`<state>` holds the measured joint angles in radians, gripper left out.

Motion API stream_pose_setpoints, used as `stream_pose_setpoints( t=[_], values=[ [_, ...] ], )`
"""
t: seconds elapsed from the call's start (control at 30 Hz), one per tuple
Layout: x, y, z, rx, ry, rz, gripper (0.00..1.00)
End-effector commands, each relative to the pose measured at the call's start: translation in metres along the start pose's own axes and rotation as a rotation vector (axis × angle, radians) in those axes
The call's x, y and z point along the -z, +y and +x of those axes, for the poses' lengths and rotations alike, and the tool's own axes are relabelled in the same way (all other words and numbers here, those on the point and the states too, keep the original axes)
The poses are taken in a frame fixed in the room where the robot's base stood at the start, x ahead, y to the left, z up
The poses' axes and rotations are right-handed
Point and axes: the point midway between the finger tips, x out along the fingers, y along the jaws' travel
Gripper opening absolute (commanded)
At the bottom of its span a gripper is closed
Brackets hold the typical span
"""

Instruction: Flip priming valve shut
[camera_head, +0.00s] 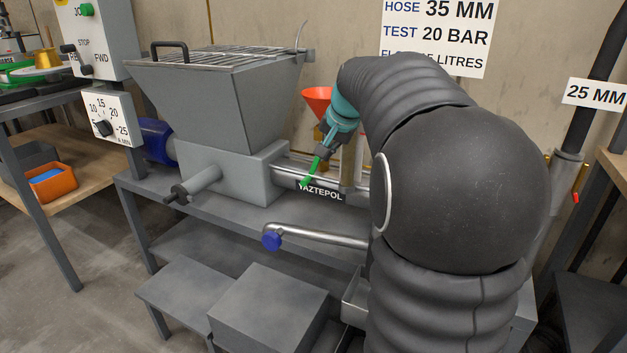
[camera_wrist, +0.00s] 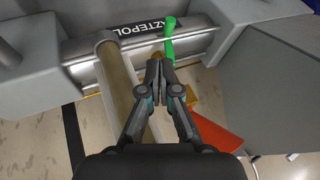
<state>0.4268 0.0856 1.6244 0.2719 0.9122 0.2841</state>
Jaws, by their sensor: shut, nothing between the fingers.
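The priming valve shows as a green lever (camera_head: 312,170) on the steel pump pipe, beside the YAZTEPOL label. In the wrist view the green lever (camera_wrist: 169,42) points away from my gripper, across the pipe, with a bit of brass at its near end. My gripper (camera_wrist: 156,64) is shut and empty, its fingertips close to the lever's near end. I cannot tell whether they touch it. In the head view my gripper (camera_head: 324,148) comes down from the upper right and hides the valve body.
An orange-red funnel (camera_head: 316,99) stands behind my gripper; it also shows in the wrist view (camera_wrist: 215,132). A tan upright tube (camera_wrist: 121,85) stands left of my fingers. The grey hopper (camera_head: 222,100) is to the left. A blue-ended steel pipe (camera_head: 315,236) runs below.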

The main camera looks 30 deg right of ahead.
Motion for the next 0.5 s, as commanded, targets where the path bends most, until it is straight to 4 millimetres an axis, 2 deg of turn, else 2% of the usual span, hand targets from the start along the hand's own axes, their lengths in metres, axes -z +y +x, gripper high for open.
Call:
stream_pose_setpoints(
  t=[0.03,0.5],
  values=[
    [0.0,0.0,0.011,-0.001,-0.003,0.0,0.0],
    [0.0,0.0,0.098,-0.001,-0.002,0.0,0.0]
  ],
)
